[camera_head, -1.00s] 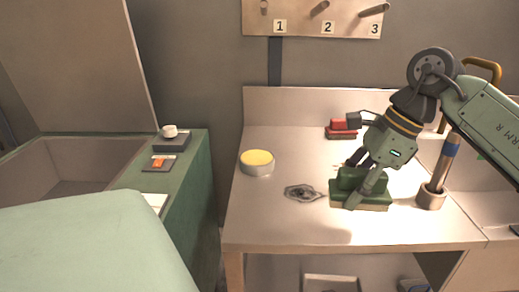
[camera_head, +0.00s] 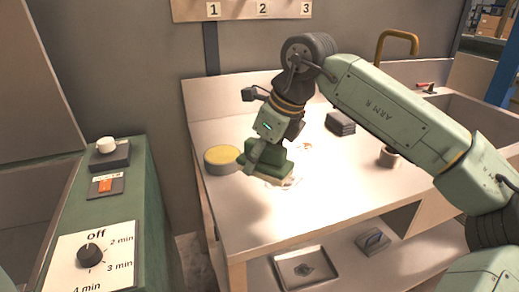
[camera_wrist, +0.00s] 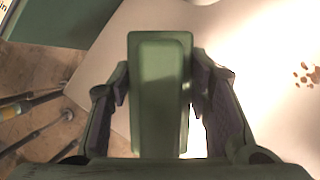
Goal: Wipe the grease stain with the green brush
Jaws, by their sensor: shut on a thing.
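The green brush (camera_head: 280,166) is in my gripper (camera_head: 264,157) above or on the pale worktop; contact is unclear. In the wrist view the brush (camera_wrist: 160,95) lies between the two fingers of my gripper (camera_wrist: 160,90), which are shut on its sides. Faint brownish smear lines (camera_head: 288,183) show on the worktop beside the brush's lower edge. Brown spots (camera_head: 305,147) lie behind the brush; spots (camera_wrist: 308,75) also show at the right of the wrist view. I cannot tell which marks are the grease stain. The surface under the brush is hidden.
A round yellow-topped tin (camera_head: 222,157) stands close left of the brush. Dark stacked blocks (camera_head: 340,122) and a small round holder (camera_head: 389,157) stand to the right. A metal tray (camera_head: 305,270) is on the lower shelf. A green dial cabinet (camera_head: 125,200) is at left.

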